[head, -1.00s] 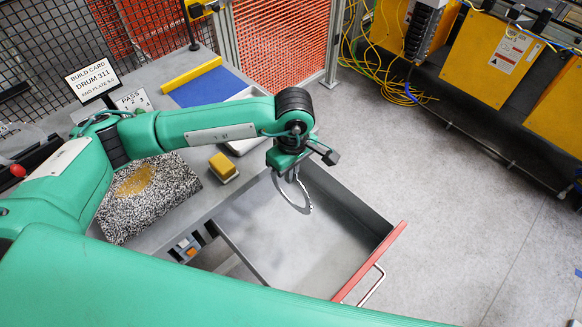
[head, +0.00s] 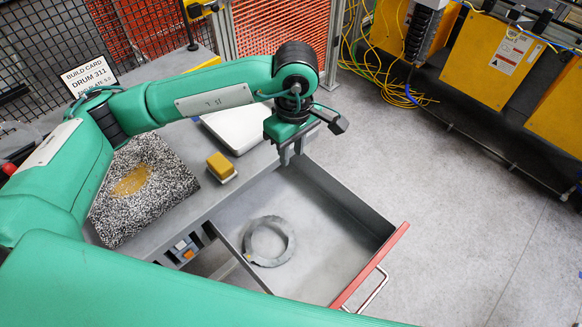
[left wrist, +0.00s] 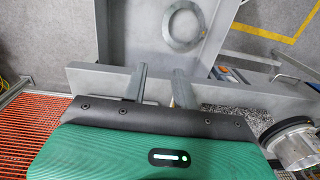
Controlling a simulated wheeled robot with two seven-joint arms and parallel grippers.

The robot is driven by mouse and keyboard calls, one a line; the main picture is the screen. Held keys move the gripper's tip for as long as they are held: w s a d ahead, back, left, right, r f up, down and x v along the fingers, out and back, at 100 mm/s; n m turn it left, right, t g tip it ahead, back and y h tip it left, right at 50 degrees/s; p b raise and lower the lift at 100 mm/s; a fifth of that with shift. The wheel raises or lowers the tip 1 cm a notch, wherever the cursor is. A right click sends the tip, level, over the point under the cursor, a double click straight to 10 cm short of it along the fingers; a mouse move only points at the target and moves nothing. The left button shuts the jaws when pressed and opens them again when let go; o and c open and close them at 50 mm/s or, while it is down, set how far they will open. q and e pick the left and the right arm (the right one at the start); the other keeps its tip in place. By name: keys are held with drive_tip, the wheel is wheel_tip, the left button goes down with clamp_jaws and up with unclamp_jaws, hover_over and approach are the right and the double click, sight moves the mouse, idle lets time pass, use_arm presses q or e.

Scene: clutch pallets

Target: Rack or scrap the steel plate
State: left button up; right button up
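The steel plate, a flat grey ring (head: 270,262), lies in the open drawer (head: 325,268), left of its middle; it also shows in the left wrist view (left wrist: 182,46). My left gripper (head: 291,155) is above the drawer's back edge, up and to the right of the ring and apart from it. Its two fingers (left wrist: 160,86) stand apart with nothing between them. The build card (head: 90,75) at the back left reads DRUM 311; its lower line is partly covered by my arm. My right gripper is not in view.
A yellow-topped block (head: 221,166) and a white slab (head: 240,126) sit on the bench by the drawer. A speckled slab (head: 122,215) with a golden patch lies left. The drawer's red front (head: 375,262) juts over open floor. Yellow cabinets stand at the upper right.

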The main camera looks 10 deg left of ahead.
use_arm(q)
wheel_tip(320, 180, up, 6)
drive_tip(key=b, duration=0.1)
idle(0.5)
